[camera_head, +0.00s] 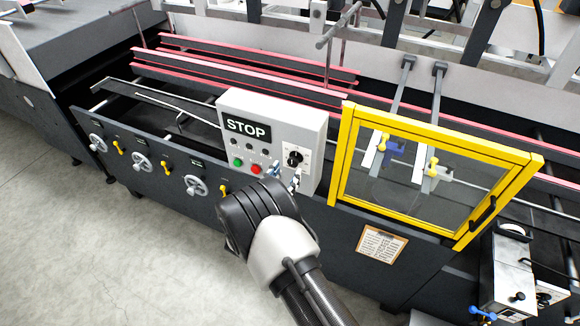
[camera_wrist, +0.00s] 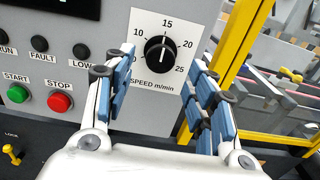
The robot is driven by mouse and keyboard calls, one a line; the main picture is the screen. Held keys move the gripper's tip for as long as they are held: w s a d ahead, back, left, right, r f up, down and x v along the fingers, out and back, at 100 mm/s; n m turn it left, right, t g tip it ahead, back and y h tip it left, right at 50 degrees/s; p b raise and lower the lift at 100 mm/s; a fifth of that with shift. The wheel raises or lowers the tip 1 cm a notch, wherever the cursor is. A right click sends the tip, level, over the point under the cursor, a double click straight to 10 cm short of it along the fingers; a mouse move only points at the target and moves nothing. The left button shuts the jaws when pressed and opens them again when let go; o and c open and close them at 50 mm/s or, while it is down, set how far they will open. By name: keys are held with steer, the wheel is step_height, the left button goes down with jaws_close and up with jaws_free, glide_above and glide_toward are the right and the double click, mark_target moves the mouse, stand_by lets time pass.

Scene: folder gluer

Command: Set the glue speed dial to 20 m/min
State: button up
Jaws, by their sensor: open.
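The glue speed dial (camera_wrist: 160,53) is a round black knob on a white plate marked "SPEED m/min", with 10, 15, 20 and 25 legible around it. Its white pointer line appears to point up, close to 15. In the head view the dial (camera_head: 294,158) sits at the right of the grey control box (camera_head: 310,125). My gripper (camera_wrist: 160,77) is open, with its blue-padded fingers to the left and right of the dial and slightly below it. Nothing is between the fingers, and they look apart from the knob. In the head view my gripper (camera_head: 284,176) is just below the dial.
The green START button (camera_wrist: 17,93) and red STOP button (camera_wrist: 60,101) are left of the fingers. A yellow-framed clear guard (camera_head: 345,150) stands close to the right of the box. Handwheels (camera_head: 195,185) and yellow levers line the machine's dark front.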

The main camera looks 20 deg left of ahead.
mark_target(292, 164)
steer(key=shift+w+d, duration=0.15)
steer(key=shift+w, duration=1.7)
steer(key=shift+c, duration=0.3)
steer(key=c, duration=1)
